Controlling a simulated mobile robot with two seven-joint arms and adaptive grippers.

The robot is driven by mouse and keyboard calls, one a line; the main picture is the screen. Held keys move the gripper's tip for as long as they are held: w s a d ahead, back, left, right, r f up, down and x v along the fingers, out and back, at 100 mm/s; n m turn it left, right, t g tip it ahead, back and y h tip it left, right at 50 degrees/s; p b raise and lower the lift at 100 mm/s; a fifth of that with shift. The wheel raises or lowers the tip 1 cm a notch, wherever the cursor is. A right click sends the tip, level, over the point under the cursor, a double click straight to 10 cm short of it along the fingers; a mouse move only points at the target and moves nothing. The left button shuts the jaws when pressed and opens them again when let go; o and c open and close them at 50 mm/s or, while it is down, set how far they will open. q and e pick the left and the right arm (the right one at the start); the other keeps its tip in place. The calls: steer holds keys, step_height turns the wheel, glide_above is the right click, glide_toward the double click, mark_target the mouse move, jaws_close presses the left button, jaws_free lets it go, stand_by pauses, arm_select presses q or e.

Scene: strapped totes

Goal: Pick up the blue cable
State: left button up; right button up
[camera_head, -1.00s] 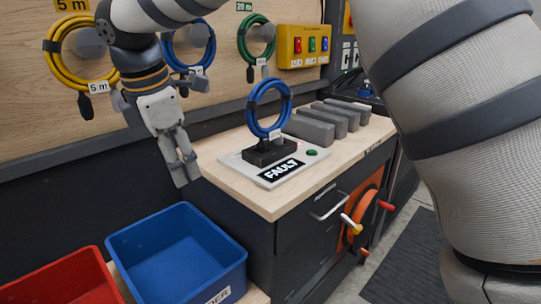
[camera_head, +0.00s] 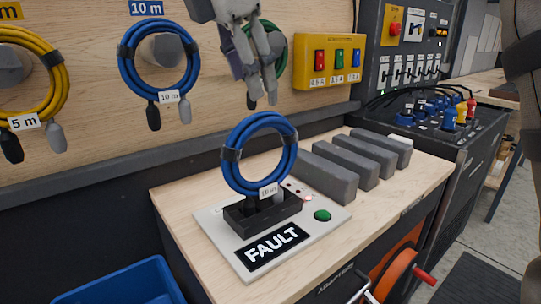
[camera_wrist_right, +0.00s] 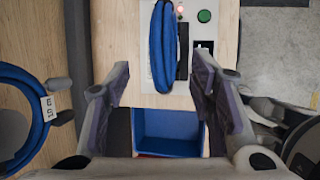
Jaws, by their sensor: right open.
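A coiled blue cable (camera_head: 259,155) stands upright in a black holder (camera_head: 262,210) on a pale tester plate marked FAULT (camera_head: 272,248). A second blue coil (camera_head: 158,58), tagged 10 m, hangs on a wall peg. My right gripper (camera_head: 262,101) is above the standing coil, pointing down, with its fingertips apart from it. In the right wrist view, the open, empty gripper (camera_wrist_right: 161,78) has the standing blue coil (camera_wrist_right: 163,48), seen nearly edge-on, in line between its fingers. The wall coil (camera_wrist_right: 12,75) shows at the left there. My left gripper is not in view.
Several grey blocks (camera_head: 327,170) stand right of the tester on the wooden bench. A yellow coil (camera_head: 30,70) and a mostly hidden green coil (camera_head: 280,55) hang on the wall. A blue bin (camera_head: 125,283) is below the bench at front left.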

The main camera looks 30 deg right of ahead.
mark_target(260, 115)
steer(key=x, duration=1)
steer(key=shift+d+f, duration=0.1)
steer(key=shift+f, duration=0.15)
jaws_close()
steer(key=shift+r, duration=0.15)
